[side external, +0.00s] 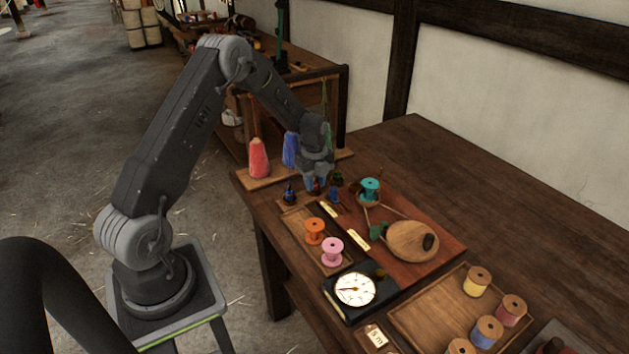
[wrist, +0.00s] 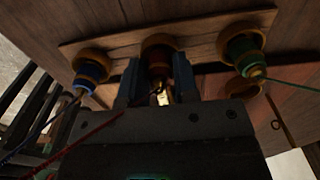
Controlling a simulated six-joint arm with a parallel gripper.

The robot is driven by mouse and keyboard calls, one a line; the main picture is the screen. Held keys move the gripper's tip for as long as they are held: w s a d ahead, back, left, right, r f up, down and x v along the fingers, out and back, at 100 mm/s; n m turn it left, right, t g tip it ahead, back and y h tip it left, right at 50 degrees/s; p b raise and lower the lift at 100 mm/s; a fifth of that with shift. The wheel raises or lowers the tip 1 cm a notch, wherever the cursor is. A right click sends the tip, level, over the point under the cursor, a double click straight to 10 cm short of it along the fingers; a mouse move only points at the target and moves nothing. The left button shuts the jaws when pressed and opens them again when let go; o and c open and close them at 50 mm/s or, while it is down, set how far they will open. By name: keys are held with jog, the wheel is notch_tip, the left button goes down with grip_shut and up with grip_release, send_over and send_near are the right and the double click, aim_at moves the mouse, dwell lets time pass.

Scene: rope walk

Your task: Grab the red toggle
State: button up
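My gripper (side external: 317,186) points down at the far left end of the work table, over a small row of coloured pieces. In the wrist view its two fingers (wrist: 157,85) stand apart, one on each side of a dark reddish piece (wrist: 158,52) in a round brown seat, which looks like the red toggle. A bit of red (side external: 316,185) shows between the fingers in the side view. I see no clear contact; shadow hides the lower part. A blue piece (wrist: 92,68) sits left of it and a green piece (wrist: 243,52) right, each with a cord.
Orange (side external: 314,230) and pink (side external: 332,251) spools, a dial (side external: 355,289) and a round wooden piece (side external: 412,241) lie nearer. A red cord (wrist: 90,138) crosses the wrist view.

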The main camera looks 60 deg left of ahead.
jog(key=shift+c, duration=1.4)
jog(key=shift+r, duration=4)
